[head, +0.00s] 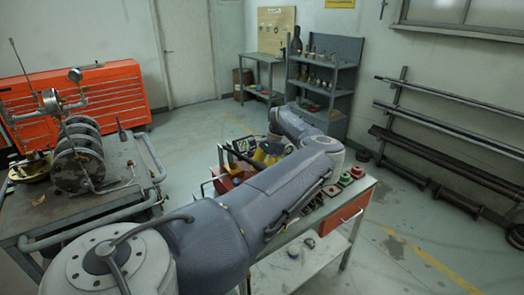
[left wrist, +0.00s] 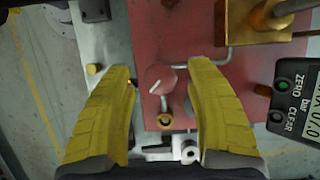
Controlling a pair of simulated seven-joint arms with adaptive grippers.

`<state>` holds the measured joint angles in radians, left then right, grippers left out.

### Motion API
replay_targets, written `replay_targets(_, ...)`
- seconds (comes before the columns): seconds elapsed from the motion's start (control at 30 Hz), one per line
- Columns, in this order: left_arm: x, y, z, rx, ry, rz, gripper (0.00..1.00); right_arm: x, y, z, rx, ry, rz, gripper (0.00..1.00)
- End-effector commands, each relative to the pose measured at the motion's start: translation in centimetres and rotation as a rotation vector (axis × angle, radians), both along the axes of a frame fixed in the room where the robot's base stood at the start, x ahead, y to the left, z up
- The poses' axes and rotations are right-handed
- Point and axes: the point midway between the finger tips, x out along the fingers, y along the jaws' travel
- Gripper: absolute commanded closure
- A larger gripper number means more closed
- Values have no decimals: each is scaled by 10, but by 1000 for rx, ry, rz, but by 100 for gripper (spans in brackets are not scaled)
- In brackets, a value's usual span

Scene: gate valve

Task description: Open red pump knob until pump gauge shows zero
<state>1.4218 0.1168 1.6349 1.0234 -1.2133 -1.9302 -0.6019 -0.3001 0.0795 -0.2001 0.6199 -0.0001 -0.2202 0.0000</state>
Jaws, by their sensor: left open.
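The red pump knob (left wrist: 160,80) is round with a white line across its top. It sits on a red pump block (left wrist: 182,45) in the left wrist view. My left gripper (left wrist: 165,75) is open, its two yellow fingers on either side of the knob with gaps on both sides. The pump gauge (left wrist: 295,110) is a dark digital box at the right edge, with ZERO, CLEAR and bar marks; its display is cut off, with digits like 07.0 visible. In the head view my left gripper (head: 264,157) is over the bench, and my arm hides much of the pump. My right gripper is not seen.
Brass fittings (left wrist: 268,18) stand beside the gauge. The bench (head: 312,245) also holds red and green button boxes (head: 345,179). A cart with a flanged valve assembly (head: 78,165) stands left, before a red tool chest (head: 110,88). Pipe racks (head: 440,150) line the right wall.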

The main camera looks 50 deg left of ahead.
Motion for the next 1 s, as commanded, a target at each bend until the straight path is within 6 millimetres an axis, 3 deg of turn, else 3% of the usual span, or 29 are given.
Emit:
replay_targets(0.27,0,0,0,0,0,0,44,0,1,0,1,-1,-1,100)
replay_targets(0.73,0,0,0,0,0,0,99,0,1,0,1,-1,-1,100)
replay_targets(1.0,0,0,0,-1,0,20,100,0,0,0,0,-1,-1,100)
